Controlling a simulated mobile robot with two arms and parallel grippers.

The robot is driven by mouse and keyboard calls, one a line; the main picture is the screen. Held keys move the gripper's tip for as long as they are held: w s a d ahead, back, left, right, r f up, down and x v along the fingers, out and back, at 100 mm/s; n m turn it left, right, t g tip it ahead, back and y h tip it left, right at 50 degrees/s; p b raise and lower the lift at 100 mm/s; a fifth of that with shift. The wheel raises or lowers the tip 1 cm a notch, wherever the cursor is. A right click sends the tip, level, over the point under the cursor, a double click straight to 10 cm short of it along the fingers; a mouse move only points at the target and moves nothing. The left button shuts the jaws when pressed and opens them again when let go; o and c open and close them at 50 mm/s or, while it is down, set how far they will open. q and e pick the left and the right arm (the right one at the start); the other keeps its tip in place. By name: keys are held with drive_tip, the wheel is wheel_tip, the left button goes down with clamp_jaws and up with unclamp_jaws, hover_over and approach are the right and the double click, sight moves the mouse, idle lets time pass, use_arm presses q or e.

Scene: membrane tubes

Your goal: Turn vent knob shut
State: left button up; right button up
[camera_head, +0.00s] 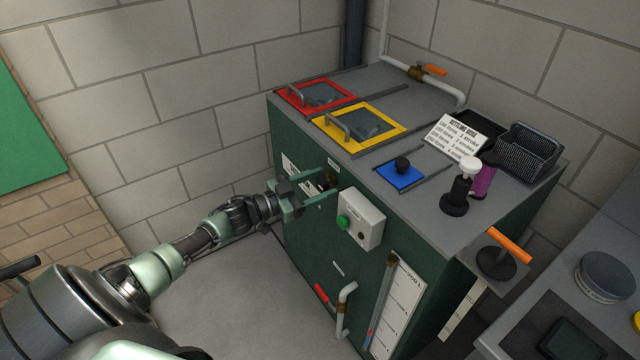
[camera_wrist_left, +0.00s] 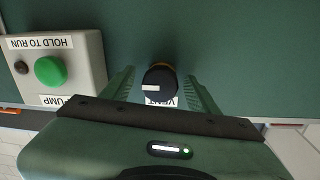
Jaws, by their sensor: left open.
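The vent knob (camera_wrist_left: 160,84) is a dark round knob with a white pointer mark and a tan ring behind it, on the green cabinet front. In the left wrist view the white mark points to the left. A "VENT" label partly shows below it. My left gripper (camera_wrist_left: 160,90) is open, with one finger on each side of the knob and visible gaps between. In the head view the left gripper (camera_head: 321,186) reaches the cabinet front at the knob (camera_head: 330,180), which the fingers partly hide. My right gripper is not in view.
A pump box (camera_head: 361,219) with a green button sits close to the right of the gripper. Red (camera_head: 284,93) and yellow (camera_head: 396,138) framed hatches and a blue plate (camera_head: 388,178) are on the cabinet top. Open floor (camera_head: 240,300) lies in front of the cabinet.

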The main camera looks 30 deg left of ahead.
use_arm(q)
clamp_jaws()
idle(0.3)
drive_tip(key=m, duration=0.4)
drive_tip(key=shift+m, duration=0.4)
drive_tip(key=m, duration=0.4)
drive_tip(key=shift+d+f+y+b, duration=0.1)
drive_tip(key=shift+f+y+b, duration=0.05)
drive_tip(key=shift+y+b, duration=0.2)
drive_tip(key=m+b, duration=0.1)
drive_tip(key=m, duration=0.3)
drive_tip(key=shift+m+y, duration=0.25)
drive_tip(key=shift+m, duration=0.05)
drive_tip(key=shift+s+m+b, duration=0.1)
drive_tip(key=shift+m+b, duration=0.6)
drive_tip(key=shift+m, duration=1.1)
